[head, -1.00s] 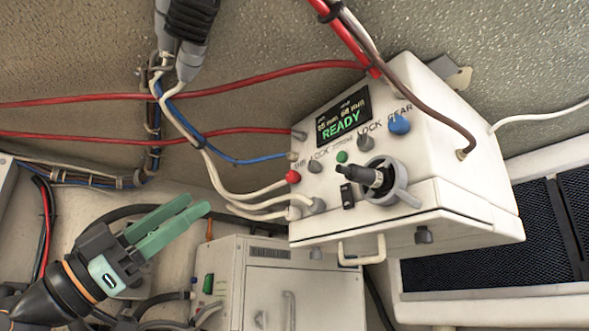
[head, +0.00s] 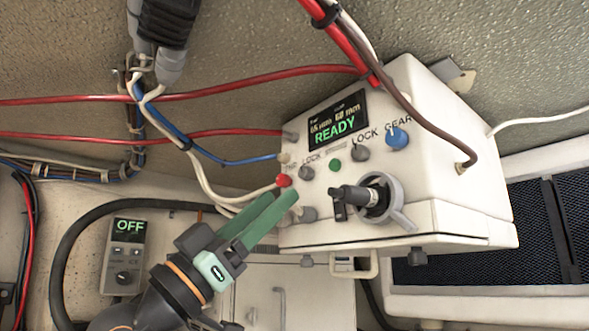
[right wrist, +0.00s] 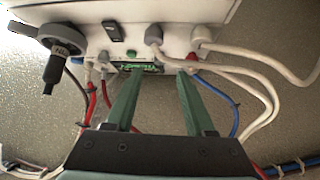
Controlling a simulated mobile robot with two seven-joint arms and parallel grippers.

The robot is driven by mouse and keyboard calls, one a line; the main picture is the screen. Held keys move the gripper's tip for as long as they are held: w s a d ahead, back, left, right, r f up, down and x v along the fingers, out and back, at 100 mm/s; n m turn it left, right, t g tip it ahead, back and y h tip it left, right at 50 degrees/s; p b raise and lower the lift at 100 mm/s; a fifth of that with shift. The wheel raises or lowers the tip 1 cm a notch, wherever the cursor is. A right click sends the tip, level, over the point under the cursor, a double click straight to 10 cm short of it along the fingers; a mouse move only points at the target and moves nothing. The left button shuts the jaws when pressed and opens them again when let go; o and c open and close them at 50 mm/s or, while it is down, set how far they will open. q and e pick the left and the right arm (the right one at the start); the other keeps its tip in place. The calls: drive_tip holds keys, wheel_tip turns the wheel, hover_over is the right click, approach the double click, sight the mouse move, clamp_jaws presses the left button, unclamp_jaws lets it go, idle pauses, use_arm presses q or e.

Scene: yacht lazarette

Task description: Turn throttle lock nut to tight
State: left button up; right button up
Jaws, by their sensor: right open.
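The white control box (head: 440,180) hangs on the wall, its screen (head: 338,120) reading READY. A grey knob (head: 306,173) sits under the left LOCK label, between a red knob (head: 284,181) and a green button (head: 335,165). My right gripper (head: 288,193) is open and empty, its green fingertips just below and in front of the red and left grey knobs; contact cannot be told. In the right wrist view the red knob (right wrist: 191,57) is by the right fingertip and the screen (right wrist: 140,67) lies between the fingers. The grey knob is not clear there. My left gripper is not in view.
A black lever (head: 350,193) in a grey ring sticks out right of the fingers. White cables (head: 225,197) enter the box's left side beside the gripper. Another grey LOCK knob (head: 360,153) and a blue GEAR knob (head: 397,138) sit to the right. An OFF panel (head: 128,255) is lower left.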

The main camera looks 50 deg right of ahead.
sight(301, 175)
drive_tip(key=p+x, duration=0.1)
drive_tip(key=x, duration=0.4)
drive_tip(key=shift+d+r+p, duration=0.25)
drive_tip(key=shift+p, duration=0.1)
drive_tip(key=shift+c, duration=0.3)
clamp_jaws()
